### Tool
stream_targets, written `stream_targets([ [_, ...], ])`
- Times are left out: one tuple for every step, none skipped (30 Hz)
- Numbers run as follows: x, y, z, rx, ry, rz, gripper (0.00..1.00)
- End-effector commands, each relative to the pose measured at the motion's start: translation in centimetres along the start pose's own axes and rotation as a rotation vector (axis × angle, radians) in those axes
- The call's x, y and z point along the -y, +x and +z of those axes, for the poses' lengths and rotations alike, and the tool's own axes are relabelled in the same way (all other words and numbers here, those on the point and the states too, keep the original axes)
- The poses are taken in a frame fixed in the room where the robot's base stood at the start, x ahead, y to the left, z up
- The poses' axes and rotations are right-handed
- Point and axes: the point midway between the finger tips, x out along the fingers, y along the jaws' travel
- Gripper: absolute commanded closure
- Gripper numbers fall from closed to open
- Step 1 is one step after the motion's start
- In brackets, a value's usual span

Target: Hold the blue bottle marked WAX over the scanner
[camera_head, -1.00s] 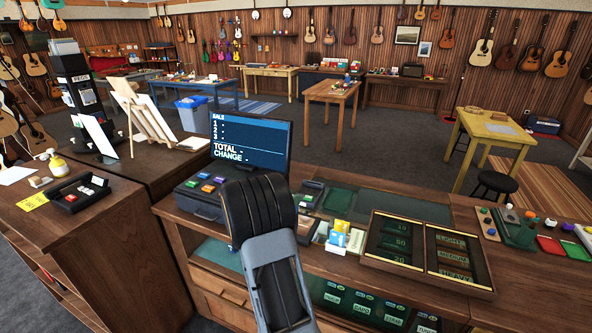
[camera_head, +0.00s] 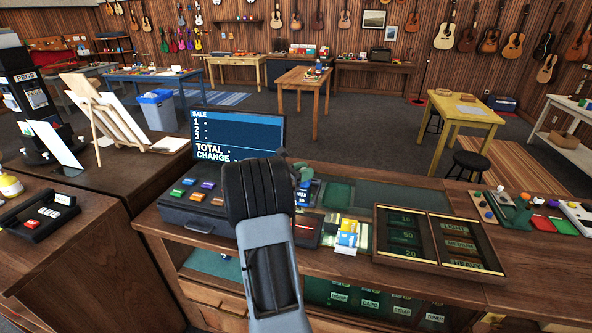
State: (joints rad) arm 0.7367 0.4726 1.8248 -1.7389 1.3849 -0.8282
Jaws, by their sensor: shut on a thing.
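The blue bottle marked WAX (camera_head: 307,195) shows just right of my dark wrist, above the counter behind the register area. My gripper (camera_head: 301,176) is mostly hidden behind my own arm. A greenish-grey part of it shows at the bottle's top, and it is shut on the bottle. The bottle's lower end and its exact height over the counter are hard to tell. I cannot pick out the scanner for sure; a dark green panel (camera_head: 338,195) lies in the counter top right of the bottle.
The sale screen (camera_head: 237,136) and the register with coloured keys (camera_head: 195,205) stand left of my arm. Small yellow, white and blue packets (camera_head: 347,235) lie right of it. A wooden tray (camera_head: 377,240) with labelled compartments is farther right. A counter with an easel is at left.

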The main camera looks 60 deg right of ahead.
Motion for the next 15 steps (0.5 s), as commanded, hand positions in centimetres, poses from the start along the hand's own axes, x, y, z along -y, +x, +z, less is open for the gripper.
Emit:
stream_targets([
  [-0.1,-0.2,-0.3,0.000,0.000,0.004,1.00],
  [-0.2,-0.3,-0.5,0.001,0.000,0.007,1.00],
  [-0.2,-0.5,-0.7,0.001,0.000,0.010,1.00],
  [-0.3,-0.6,-0.9,0.001,0.000,0.012,1.00],
  [-0.3,-0.7,-1.2,0.001,0.000,0.014,1.00],
  [-0.4,-0.8,-1.5,0.001,0.000,0.015,1.00],
  [-0.4,-0.8,-1.8,0.001,0.000,0.016,1.00],
  [-0.4,-0.8,-2.1,0.001,0.000,0.017,1.00],
  [-0.4,-0.8,-2.5,0.001,0.000,0.017,1.00],
  [-0.4,-0.8,-2.9,0.001,0.000,0.017,1.00],
  [-0.4,-0.8,-3.2,0.001,0.000,0.017,1.00],
  [-0.4,-0.8,-3.7,0.001,-0.001,0.017,1.00],
  [-0.4,-0.8,-4.1,0.001,-0.001,0.016,1.00],
  [-0.4,-0.8,-4.5,0.001,-0.002,0.016,1.00],
  [-0.4,-0.8,-5.0,0.000,-0.002,0.015,1.00],
])
